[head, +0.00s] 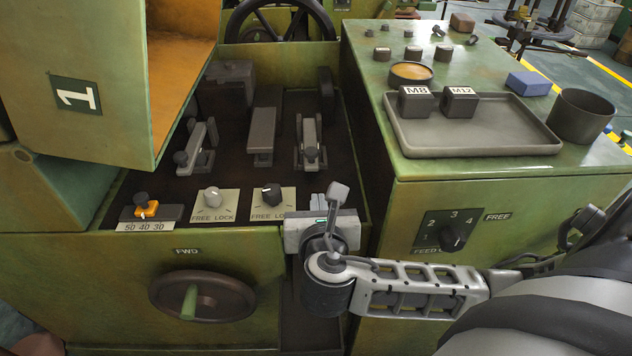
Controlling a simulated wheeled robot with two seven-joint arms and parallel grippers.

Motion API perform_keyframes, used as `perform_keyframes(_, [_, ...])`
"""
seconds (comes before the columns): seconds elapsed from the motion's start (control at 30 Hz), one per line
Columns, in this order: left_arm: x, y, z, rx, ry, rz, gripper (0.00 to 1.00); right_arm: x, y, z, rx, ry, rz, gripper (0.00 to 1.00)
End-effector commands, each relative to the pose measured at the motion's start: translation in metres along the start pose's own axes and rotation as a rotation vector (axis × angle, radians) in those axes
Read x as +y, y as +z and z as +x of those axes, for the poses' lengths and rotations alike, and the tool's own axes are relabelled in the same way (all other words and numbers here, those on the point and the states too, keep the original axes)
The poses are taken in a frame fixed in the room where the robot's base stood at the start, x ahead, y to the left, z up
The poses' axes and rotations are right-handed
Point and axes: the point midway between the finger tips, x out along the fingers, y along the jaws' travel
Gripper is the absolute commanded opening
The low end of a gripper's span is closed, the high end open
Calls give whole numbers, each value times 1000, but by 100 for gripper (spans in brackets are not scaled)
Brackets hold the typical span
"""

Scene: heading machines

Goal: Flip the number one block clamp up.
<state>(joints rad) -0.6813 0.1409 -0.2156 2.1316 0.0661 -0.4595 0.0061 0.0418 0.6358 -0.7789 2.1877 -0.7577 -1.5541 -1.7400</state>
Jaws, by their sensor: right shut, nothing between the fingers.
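Inside the machine's open bay stand dark block parts with lever-like clamps. A grey clamp (197,148) with a dark knob is at the left, and another grey clamp (309,142) is at the right, with a dark bar-shaped block (263,137) between them. None carries a readable number, so I cannot tell which is number one. My right gripper (338,193) is shut and empty, in front of and below the right clamp, near the bay's front right corner. It looks apart from the clamps. My left gripper is not in view.
A raised green cover (140,70) marked 1 hangs at the left. Two FREE LOCK knobs (213,197) (272,195) and an orange knob (147,207) line the bay's front edge. At right, a tray (475,148) holds M8 and M12 blocks. A handwheel (201,297) is below.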

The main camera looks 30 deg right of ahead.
Motion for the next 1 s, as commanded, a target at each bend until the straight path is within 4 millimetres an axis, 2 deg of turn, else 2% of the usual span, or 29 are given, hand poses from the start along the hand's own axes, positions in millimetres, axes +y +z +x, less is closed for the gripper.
perform_keyframes(0.23, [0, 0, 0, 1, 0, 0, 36, 0, -1, 0, 2, 0, 1, 0])
perform_keyframes(0.37, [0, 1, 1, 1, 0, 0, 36, 0, -2, 8, 2, -2, 1, 0])
perform_keyframes(0.8, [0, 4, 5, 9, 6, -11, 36, 0, -2, 81, 3, -2, 4, 0])
perform_keyframes(1.0, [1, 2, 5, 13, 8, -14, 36, 0, -2, 98, 4, -1, 4, 0])
